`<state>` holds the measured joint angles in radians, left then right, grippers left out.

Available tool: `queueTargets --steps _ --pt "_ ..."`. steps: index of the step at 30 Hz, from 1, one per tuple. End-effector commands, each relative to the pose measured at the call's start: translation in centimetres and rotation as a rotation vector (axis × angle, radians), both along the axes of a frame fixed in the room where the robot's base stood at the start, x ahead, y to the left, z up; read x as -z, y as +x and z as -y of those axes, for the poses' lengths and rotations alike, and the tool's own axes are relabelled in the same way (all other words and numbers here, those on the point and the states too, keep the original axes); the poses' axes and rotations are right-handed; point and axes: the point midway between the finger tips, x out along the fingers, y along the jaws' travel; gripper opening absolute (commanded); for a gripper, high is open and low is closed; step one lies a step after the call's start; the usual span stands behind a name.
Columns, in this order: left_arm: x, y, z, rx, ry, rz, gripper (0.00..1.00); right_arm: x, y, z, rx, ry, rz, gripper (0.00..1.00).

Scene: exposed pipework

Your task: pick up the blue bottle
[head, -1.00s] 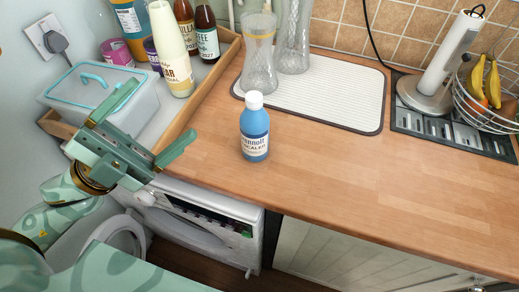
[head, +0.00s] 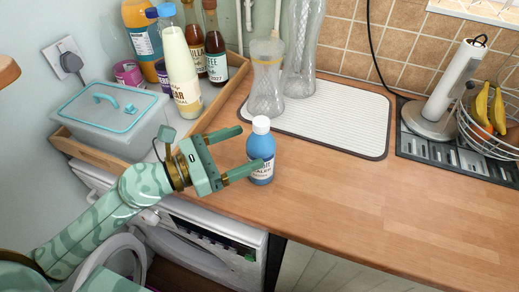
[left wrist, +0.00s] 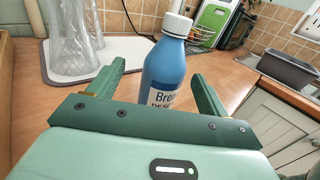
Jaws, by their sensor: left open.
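The blue bottle (head: 261,148) with a white cap stands upright on the wooden counter, near its front edge. My left gripper (head: 250,151) is open, just to the left of the bottle, with its fingers pointing towards it. In the head view the nearer finger overlaps the lower part of the bottle. In the left wrist view the bottle (left wrist: 166,70) stands ahead, between the two open fingers (left wrist: 160,84), and its base is hidden behind the gripper body. I cannot tell whether a finger touches it. My right gripper is not in view.
A wooden tray (head: 222,100) with several bottles and a lidded box (head: 112,115) is at the left. The counter right of the bottle is clear.

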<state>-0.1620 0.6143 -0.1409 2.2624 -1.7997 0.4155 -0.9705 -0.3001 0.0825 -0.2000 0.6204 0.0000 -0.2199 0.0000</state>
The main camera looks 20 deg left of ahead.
Motion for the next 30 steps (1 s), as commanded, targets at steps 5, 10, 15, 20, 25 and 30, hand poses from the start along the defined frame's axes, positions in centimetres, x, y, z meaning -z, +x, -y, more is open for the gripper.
queueTargets --steps 5,10,15,20,25,30 --pt "0.0 1.0 1.1 0.002 -0.001 -0.001 0.78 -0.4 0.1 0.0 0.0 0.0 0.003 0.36" --pt "0.3 2.4 3.3 0.002 -0.005 -0.001 0.78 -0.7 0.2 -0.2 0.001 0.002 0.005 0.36" --pt "0.4 3.9 4.8 0.003 -0.002 -0.002 0.78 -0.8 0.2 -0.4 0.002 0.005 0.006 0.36" --pt "0.6 4.1 5.0 0.002 0.0 -0.004 0.78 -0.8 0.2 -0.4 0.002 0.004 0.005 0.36" --pt "0.5 4.0 5.0 0.002 -0.001 -0.004 0.56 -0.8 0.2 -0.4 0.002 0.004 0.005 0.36" --pt "0.4 4.1 5.0 0.002 -0.001 -0.001 0.15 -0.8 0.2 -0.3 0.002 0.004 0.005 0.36"
